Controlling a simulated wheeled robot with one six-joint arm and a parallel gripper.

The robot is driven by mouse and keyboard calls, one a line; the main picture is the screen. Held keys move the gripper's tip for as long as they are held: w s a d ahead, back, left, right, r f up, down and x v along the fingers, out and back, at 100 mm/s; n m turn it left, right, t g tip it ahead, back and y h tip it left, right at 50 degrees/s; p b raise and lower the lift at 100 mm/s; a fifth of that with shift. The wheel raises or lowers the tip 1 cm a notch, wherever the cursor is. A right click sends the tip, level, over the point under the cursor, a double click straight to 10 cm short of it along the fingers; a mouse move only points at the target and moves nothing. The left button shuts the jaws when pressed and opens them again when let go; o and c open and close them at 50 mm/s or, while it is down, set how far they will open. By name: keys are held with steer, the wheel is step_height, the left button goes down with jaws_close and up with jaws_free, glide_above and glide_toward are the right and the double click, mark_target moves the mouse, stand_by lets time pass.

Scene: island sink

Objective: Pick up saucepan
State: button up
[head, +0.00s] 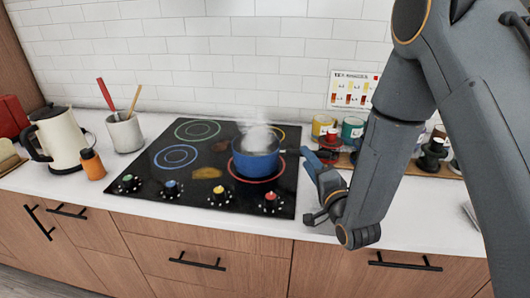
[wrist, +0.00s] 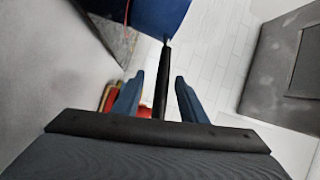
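The blue saucepan (head: 256,163) stands on the red-ringed burner at the right of the black cooktop (head: 150,185). Pale steam rises from it. Its black handle (head: 291,152) points right, toward my gripper (head: 312,162). In the wrist view, the pan's blue side (wrist: 160,14) is at the top, and the handle (wrist: 165,65) runs down from it between the two blue fingers of my gripper (wrist: 158,80). The fingers are apart, with a gap visible on each side of the handle. I cannot tell whether the handle is at finger depth.
Several jars (head: 352,130) and dark shakers (head: 433,153) stand behind and right of my arm. A kettle (head: 57,137), an orange bottle (head: 92,164) and a utensil pot (head: 125,133) are at the left. The white counter (head: 395,215) is clear in front of the jars.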

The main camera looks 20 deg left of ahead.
steer(key=shift+w+a+r, duration=0.1)
steer(key=shift+w+a, duration=0.1)
steer(key=shift+w, duration=0.05)
steer(key=w+a+p, duration=0.1)
steer(key=w+a, duration=0.1)
steer(key=shift+a+r+p, duration=0.2)
steer(key=shift+a+p, duration=0.15)
steer(key=shift+p, duration=0.05)
steer(key=p+x, duration=0.1)
steer(key=x, duration=0.2)
steer(key=shift+a+p, duration=0.15)
steer(key=shift+p, duration=0.2)
steer(key=shift+w+a, duration=0.25)
steer(key=shift+w, duration=0.1)
jaws_close()
stand_by(0.4)
